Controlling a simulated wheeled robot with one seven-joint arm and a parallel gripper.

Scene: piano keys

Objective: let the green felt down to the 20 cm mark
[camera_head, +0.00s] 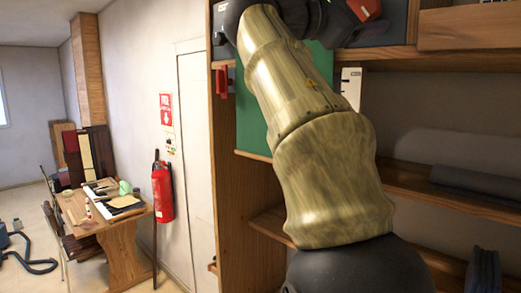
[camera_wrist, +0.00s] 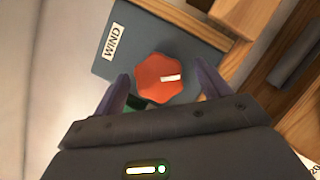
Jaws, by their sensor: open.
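The green felt (camera_head: 251,115) hangs in front of the shelf in the head view, partly behind my arm, with a thin wooden strip along its lower edge. A white scale (camera_head: 350,82) stands right of it; its marks are too small to read. In the wrist view a scale corner (camera_wrist: 313,168) reads "20". An orange-red knob (camera_wrist: 160,78) with a white mark sits on a blue-grey box (camera_wrist: 190,35) labelled WIND. My gripper (camera_wrist: 161,72) is open, its fingers on either side of the knob; I cannot tell whether they touch it.
A red part (camera_head: 222,82) is fixed on the wooden post left of the felt. Wooden shelves (camera_head: 450,185) lie to the right, with a dark roll (camera_head: 478,180) on one. A fire extinguisher (camera_head: 163,190) and a cluttered table (camera_head: 125,220) stand at the left.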

